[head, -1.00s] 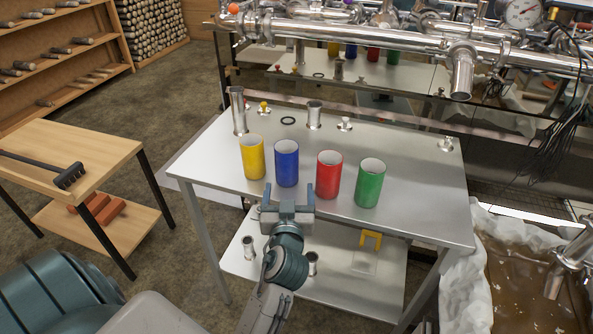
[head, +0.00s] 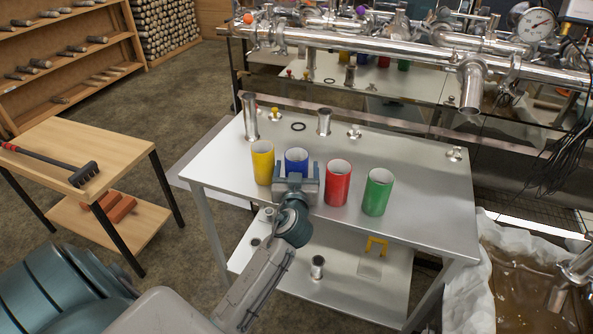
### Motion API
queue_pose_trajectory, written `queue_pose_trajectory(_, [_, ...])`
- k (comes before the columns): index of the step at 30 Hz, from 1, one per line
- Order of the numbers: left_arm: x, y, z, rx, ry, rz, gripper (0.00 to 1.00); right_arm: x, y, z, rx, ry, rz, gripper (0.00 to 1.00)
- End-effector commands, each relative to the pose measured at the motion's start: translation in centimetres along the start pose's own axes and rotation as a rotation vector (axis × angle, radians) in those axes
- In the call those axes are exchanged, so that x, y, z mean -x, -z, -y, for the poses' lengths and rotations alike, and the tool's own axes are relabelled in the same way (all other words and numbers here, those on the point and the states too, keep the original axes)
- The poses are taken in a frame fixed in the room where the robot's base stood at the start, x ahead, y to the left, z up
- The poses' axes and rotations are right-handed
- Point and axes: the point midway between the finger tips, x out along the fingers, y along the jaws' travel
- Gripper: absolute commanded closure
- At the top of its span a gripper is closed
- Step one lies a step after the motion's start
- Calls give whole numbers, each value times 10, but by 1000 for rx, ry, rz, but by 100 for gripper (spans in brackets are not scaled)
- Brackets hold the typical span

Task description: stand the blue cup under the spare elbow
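The blue cup (head: 296,156) stands upright on the steel table between a yellow cup and a red cup. My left gripper (head: 297,170) is at the near side of the blue cup, its fingers apart on either side of it. The gripper hides the cup's lower part, and I cannot tell whether the fingers touch it. A steel elbow (head: 471,88) points down from the pipe rail at the upper right; I cannot tell whether it is the spare one. My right gripper is not in view.
A yellow cup (head: 262,163), red cup (head: 337,184) and green cup (head: 377,193) stand close by on the steel table (head: 425,205). Steel tubes (head: 325,121) and small fittings line its back. The table's right part is mostly clear. A lined tub (head: 458,290) is at right.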

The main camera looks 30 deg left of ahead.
Motion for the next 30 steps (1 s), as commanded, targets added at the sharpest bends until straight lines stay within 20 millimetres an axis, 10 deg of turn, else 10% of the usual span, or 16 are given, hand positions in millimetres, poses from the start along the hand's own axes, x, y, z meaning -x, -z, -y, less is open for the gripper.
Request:
queue_pose_trajectory(7, [-2, -1, 0, 1, 0, 1, 22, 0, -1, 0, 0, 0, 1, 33])
queue_pose_trajectory(17, [-2, 0, 0, 1, -1, 0, 74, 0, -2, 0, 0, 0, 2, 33])
queue_pose_trajectory(30, [-6, 9, -4, 2, -5, 0, 74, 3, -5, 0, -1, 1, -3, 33])
